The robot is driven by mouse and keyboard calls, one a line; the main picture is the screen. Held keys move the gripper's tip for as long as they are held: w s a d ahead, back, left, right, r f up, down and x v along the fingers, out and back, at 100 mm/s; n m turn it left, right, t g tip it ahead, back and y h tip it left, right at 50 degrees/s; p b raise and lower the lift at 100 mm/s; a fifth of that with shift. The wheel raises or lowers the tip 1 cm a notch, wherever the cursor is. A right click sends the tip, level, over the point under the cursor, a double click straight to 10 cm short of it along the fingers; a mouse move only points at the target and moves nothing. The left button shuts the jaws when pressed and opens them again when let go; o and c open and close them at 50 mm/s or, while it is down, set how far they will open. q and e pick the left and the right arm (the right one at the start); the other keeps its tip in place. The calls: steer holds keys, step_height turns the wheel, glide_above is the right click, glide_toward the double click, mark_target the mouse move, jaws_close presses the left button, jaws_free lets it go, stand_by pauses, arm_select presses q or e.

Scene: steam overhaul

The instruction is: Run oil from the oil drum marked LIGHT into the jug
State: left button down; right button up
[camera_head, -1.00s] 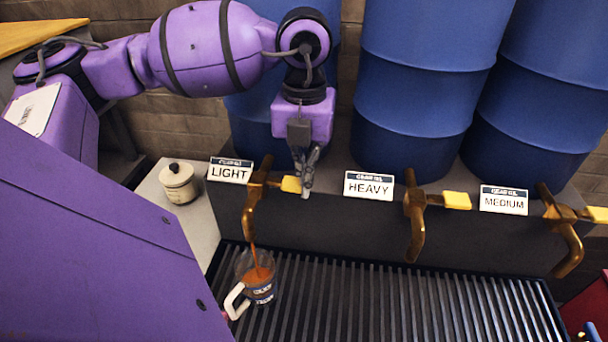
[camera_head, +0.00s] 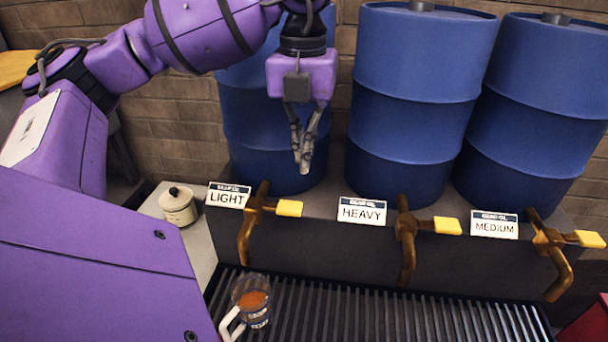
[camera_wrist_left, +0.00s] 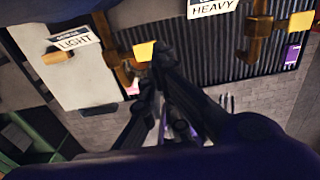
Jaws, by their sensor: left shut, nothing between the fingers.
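The jug (camera_head: 258,316) stands on the slatted drip tray under the LIGHT tap (camera_head: 246,236), with brown-orange oil inside. No stream shows between the spout and the jug. The LIGHT label (camera_head: 228,196) is left of the tap, in front of the LIGHT drum (camera_head: 262,140). The tap's yellow handle (camera_head: 290,208) points right; it also shows in the left wrist view (camera_wrist_left: 144,51). My left gripper (camera_head: 304,172) is shut and empty, above the yellow handle and apart from it. My right gripper is not in view.
The HEAVY tap (camera_head: 406,240) and MEDIUM tap (camera_head: 556,255) stand to the right, below blue drums. A lidded cream pot (camera_head: 178,207) sits on the ledge at left. The slatted drip tray (camera_head: 390,318) is clear right of the jug.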

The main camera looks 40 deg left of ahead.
arm_select(q)
steer(key=shift+w+d+r, duration=0.1)
steer(key=shift+d+r, duration=0.1)
steer(key=shift+r, duration=1)
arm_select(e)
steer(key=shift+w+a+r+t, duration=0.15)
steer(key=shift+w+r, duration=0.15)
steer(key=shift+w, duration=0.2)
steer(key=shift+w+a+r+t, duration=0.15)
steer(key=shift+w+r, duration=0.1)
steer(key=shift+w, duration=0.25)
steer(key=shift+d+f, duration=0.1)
